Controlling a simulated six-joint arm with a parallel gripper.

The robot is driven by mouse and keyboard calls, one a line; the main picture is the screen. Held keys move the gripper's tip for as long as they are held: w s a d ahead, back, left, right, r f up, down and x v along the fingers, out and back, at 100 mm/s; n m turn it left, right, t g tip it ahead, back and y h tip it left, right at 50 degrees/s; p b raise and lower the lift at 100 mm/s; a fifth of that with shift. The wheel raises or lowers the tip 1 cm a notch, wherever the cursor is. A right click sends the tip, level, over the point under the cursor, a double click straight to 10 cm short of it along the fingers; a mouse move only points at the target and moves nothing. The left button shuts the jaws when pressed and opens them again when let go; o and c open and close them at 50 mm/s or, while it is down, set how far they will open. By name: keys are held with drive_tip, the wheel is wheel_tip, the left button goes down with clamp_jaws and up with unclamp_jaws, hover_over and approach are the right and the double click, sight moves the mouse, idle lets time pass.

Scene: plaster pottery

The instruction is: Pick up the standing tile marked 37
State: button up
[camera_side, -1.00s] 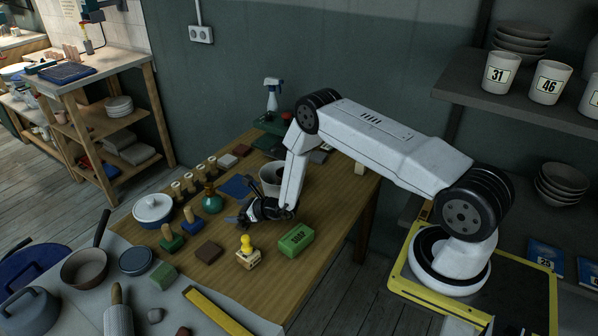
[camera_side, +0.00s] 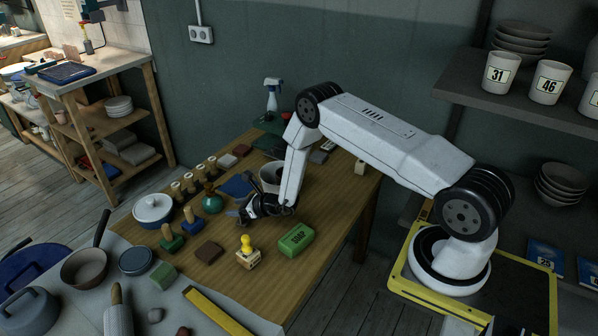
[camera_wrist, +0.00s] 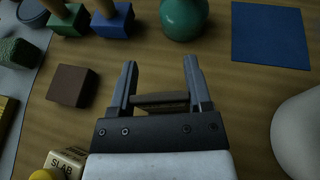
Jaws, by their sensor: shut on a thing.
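My gripper (camera_wrist: 160,92) is shut on a thin brown tile (camera_wrist: 160,98), which spans the gap between the two fingers in the wrist view. I see mostly its narrow upper edge, with a yellowish strip below it, so no number can be read. In the side view my gripper (camera_side: 243,213) is low over the wooden table, and the tile is too hidden or small there to make out. I cannot tell whether the tile touches the table.
A brown block (camera_side: 209,252), a stamp with a yellow knob (camera_side: 248,254) and a green soap block (camera_side: 296,239) lie in front. A teal bottle (camera_side: 212,202) stands left. A blue square (camera_side: 236,187) and a pale pot (camera_side: 269,177) are behind. Bare wood surrounds the gripper.

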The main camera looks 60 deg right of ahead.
drive_tip(key=shift+r, duration=0.5)
drive_tip(key=s+a+r, duration=0.1)
drive_tip(key=s+r, duration=0.9)
drive_tip(key=s, duration=0.4)
drive_tip(key=shift+a+r, duration=0.3)
drive_tip(key=shift+a, duration=0.05)
drive_tip(key=shift+d, duration=0.1)
